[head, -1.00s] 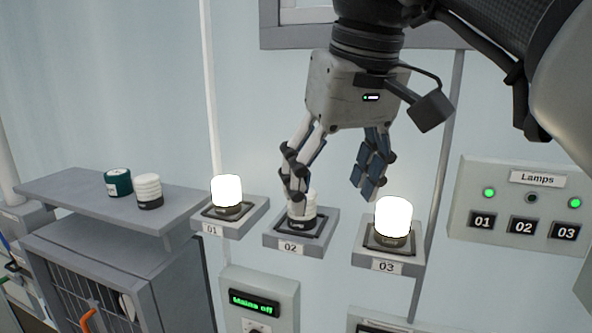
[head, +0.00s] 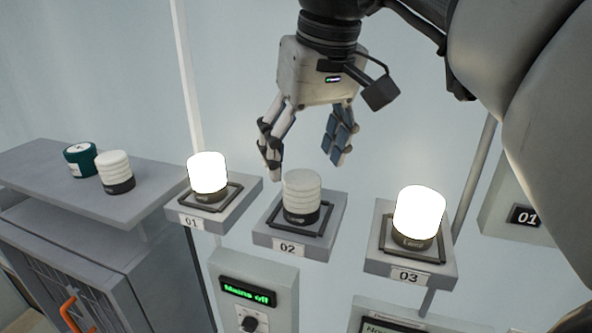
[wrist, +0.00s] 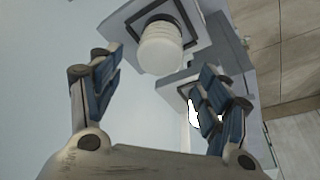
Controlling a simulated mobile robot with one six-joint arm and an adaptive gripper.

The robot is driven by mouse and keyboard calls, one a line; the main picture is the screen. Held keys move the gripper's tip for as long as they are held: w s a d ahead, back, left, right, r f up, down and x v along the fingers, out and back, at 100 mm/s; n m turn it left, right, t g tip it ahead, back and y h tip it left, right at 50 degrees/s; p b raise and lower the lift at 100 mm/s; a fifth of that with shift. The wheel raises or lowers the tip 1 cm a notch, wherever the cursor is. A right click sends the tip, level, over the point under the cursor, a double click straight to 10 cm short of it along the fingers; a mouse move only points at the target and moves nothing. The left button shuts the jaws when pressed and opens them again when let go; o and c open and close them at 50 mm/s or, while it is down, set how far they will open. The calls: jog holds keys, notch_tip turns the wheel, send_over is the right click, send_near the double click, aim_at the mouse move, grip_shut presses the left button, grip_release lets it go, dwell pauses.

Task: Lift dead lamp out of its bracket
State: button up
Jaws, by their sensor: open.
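The dead lamp (head: 302,190) is an unlit white ribbed cylinder with a dark base. It stands upright in its bracket (head: 318,243), the square-framed shelf labelled 02. My gripper (head: 305,170) is open and empty, fingers pointing down, just above the lamp in the head view. In the wrist view the lamp (wrist: 160,48) shows beyond the open fingertips (wrist: 160,75), apart from them. Lit lamps stand in bracket 01 (head: 207,174) and bracket 03 (head: 418,212) on either side.
A grey shelf (head: 70,200) at left holds a green-and-white canister (head: 81,160) and another white ribbed lamp (head: 115,170). Below bracket 02 is a panel reading "Mains off" (head: 248,292). Part of a lamp panel (head: 525,215) shows at right.

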aim_at(303, 178)
jog(key=shift+s+f, duration=0.25)
jog(key=shift+f, duration=0.35)
jog(key=shift+b+x, duration=0.35)
jog(key=shift+x, duration=2.45)
jog(key=shift+w+d, duration=0.1)
jog(key=shift+d, duration=0.1)
jog(key=shift+c, duration=0.2)
jog(key=c, duration=1.1)
jog(key=shift+c, duration=0.3)
jog(key=shift+r, duration=0.2)
